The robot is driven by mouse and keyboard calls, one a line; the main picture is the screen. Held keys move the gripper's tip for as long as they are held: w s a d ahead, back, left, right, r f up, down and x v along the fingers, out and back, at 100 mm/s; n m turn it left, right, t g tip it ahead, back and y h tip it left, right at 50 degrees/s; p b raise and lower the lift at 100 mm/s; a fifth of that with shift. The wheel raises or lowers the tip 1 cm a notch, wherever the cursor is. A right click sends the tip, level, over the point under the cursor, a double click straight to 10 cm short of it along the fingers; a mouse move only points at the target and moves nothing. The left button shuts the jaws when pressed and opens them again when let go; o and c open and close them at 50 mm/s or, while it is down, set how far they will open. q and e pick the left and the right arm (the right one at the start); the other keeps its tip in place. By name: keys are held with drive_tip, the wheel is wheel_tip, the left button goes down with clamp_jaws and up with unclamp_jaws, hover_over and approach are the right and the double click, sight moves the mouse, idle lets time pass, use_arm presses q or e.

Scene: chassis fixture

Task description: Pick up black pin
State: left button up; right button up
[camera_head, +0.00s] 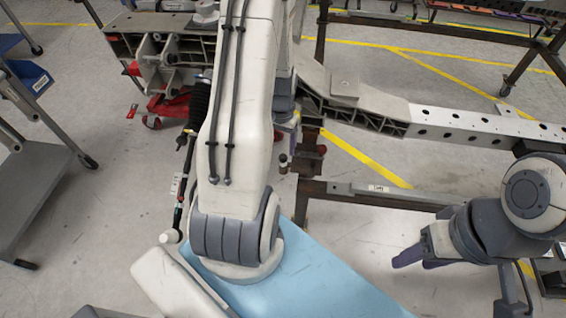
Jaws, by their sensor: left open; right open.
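My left arm crosses the middle of the view and hides most of my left gripper (293,130). Only a small part of this gripper shows past the arm's right side, beside the brown fixture post. A small dark piece (283,159) shows just below it by the post; I cannot tell whether it is the black pin. No other black pin can be made out. My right gripper (408,257), with dark purple fingers, is open and empty at the lower right, over the floor below the fixture's lower bar.
The chassis beam (465,122) runs right from the middle on a brown steel frame (375,197). A grey cart (35,185) stands at the left. A cast part (160,55) on a red stand is at the upper left. Open floor lies between.

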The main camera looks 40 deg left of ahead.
sight(283, 156)
use_arm(q)
drive_tip(key=f, duration=0.3)
drive_tip(key=f+b, duration=0.1)
drive_tip(key=f, duration=0.2)
drive_tip(key=shift+w+d, duration=0.2)
drive_tip(key=shift+r, duration=0.1)
clamp_jaws()
